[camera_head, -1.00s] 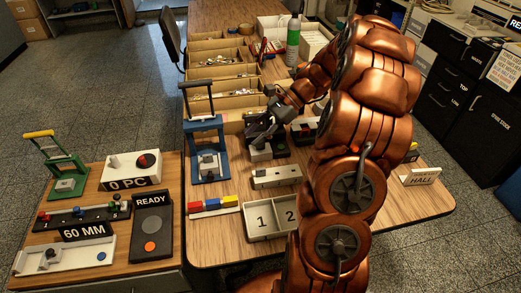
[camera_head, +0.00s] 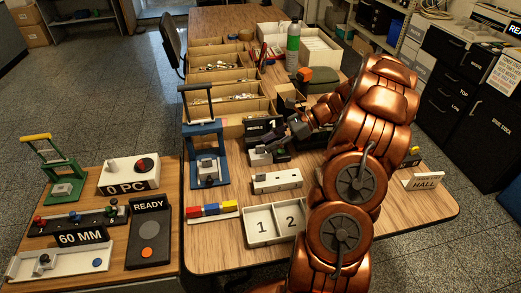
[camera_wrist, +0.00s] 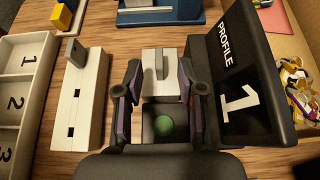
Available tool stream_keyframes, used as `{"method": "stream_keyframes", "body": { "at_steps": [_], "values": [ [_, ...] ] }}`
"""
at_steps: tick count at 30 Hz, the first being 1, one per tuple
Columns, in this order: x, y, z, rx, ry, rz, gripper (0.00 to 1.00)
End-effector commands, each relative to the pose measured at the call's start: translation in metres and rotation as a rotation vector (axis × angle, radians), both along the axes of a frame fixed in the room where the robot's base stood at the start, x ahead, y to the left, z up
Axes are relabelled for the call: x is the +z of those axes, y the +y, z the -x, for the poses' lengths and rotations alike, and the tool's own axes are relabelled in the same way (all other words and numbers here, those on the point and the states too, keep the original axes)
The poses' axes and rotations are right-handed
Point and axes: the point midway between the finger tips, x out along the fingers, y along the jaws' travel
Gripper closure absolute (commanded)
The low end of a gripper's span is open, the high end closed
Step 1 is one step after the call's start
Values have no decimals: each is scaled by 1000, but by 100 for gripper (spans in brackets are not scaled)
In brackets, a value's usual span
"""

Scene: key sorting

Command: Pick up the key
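My gripper (camera_wrist: 161,98) is open, its two dark fingers apart on either side of a pale grey block (camera_wrist: 151,88) in the wrist view. A small flat grey piece (camera_wrist: 159,65) stands upright on this block, between and slightly beyond the fingertips; I cannot tell for sure that it is the key. A green button (camera_wrist: 163,126) lies nearer the palm. In the head view my gripper (camera_head: 280,144) is low over the table, beside the black PROFILE 1 sign (camera_head: 263,127). Nothing visible is held.
The PROFILE 1 sign (camera_wrist: 245,80) stands close to the right finger. A long white block (camera_wrist: 80,98) and a numbered tray (camera_wrist: 22,90) lie left. Loose keys (camera_wrist: 295,85) fill a bin at right. A blue press (camera_head: 206,155) stands left of my gripper.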

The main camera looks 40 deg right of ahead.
Motion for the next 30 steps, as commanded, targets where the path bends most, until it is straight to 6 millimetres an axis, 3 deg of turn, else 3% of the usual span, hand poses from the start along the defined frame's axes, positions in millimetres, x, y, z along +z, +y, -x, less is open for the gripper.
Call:
{"method": "stream_keyframes", "body": {
  "at_steps": [7, 16, 27, 30],
  "values": [
    [-15, 28, -11, 3, 1, -2, 61],
    [-19, 32, -13, 0, 0, 0, 62],
    [-19, 32, -13, 1, 0, -1, 100],
    [-19, 32, -13, 1, 0, -1, 100]
  ]
}}
